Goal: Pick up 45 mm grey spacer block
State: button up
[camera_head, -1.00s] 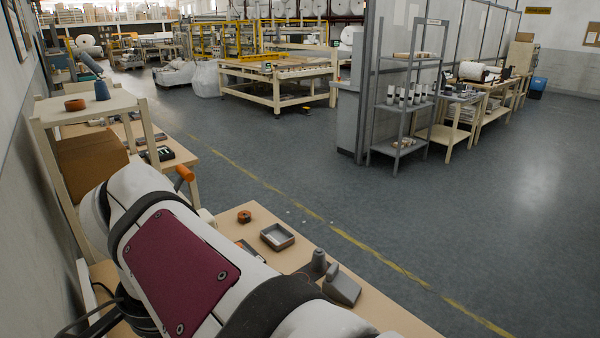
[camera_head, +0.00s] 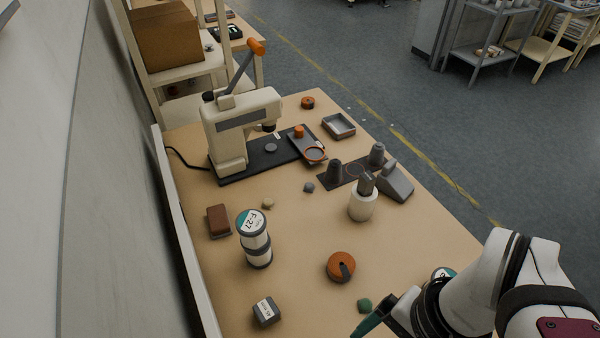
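A small grey block (camera_head: 266,312) with a white label on top sits on the wooden bench near the bottom of the head view, left of centre. The print on its label is too small to read. It stands clear of the things around it. My arm comes in at the bottom right, and the end with my gripper (camera_head: 376,326) is partly cut off by the lower edge. It is to the right of the grey block, well apart from it. Whether the fingers are open cannot be made out.
A stacked, labelled canister (camera_head: 256,240) stands behind the block, and a brown block (camera_head: 218,221) lies further back. A cream press (camera_head: 232,130) stands at the back.

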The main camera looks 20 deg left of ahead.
jog(key=w+a+g+y, duration=0.2)
jog(key=w+a+g, duration=0.15)
jog(key=w, duration=0.45)
jog(key=m+g+y, duration=0.2)
jog(key=g+y, duration=0.2)
jog(key=g, duration=0.2)
send_near(263, 314)
jog(key=x, duration=0.3)
jog(key=f+x, duration=0.1)
jog(key=x, duration=0.3)
jog(key=w+x, duration=0.1)
jog(key=x, duration=0.2)
jog(key=shift+s+a+f, duration=0.15)
jog(key=shift+s+f, duration=0.1)
jog(key=shift+f, duration=0.2)
grip_shut()
